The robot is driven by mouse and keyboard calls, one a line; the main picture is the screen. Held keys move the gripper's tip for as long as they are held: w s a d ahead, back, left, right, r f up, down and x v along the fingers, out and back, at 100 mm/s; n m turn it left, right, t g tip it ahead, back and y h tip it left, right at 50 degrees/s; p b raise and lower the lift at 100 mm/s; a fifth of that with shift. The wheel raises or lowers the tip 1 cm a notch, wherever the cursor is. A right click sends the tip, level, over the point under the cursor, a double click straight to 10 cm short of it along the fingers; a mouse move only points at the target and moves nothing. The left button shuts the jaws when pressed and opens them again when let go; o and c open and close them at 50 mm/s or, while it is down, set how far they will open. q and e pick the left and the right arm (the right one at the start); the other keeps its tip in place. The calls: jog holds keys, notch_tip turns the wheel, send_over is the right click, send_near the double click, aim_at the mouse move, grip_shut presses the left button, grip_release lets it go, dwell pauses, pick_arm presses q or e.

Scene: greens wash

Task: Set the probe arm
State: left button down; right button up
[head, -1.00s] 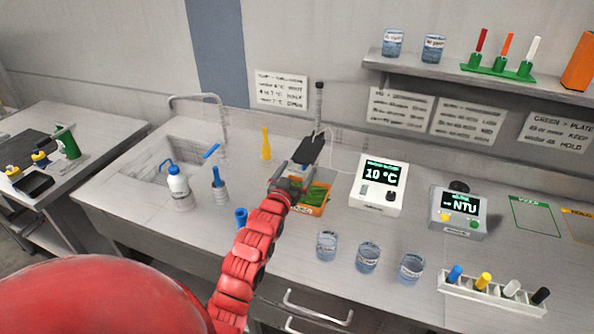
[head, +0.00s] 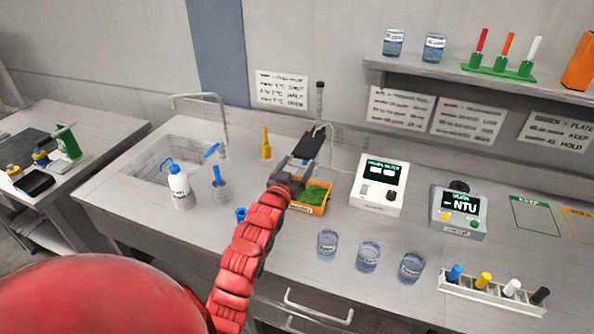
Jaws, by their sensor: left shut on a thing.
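My left gripper (head: 303,164) reaches in over the bench on the red arm and is shut on the black head of the probe arm (head: 312,144). The fingers cover part of that head. The probe arm's upright post (head: 319,103) with a black cap stands behind it. An orange tray (head: 309,209) with green leaves (head: 316,194) lies just below and right of the gripper. The white meter (head: 377,185) to the right has a dark display showing small dashes or blocks instead of a clear number. My right gripper is not in view.
Left of the gripper are a yellow bottle (head: 265,145), a blue-handled tool in a grey holder (head: 220,190), a white wash bottle (head: 178,185) and the sink (head: 150,165). Glass beakers (head: 368,257) stand in front. A turbidity meter (head: 459,210) stands to the right.

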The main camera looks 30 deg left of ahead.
pick_arm(q)
notch_tip(320, 180, up, 8)
jog(key=shift+d+r, duration=0.1)
jog(key=shift+c, duration=0.2)
grip_release()
jog(key=shift+d, duration=0.1)
jog(key=p+v, duration=0.8)
jog(key=v, duration=0.9)
jog(key=shift+s, duration=0.2)
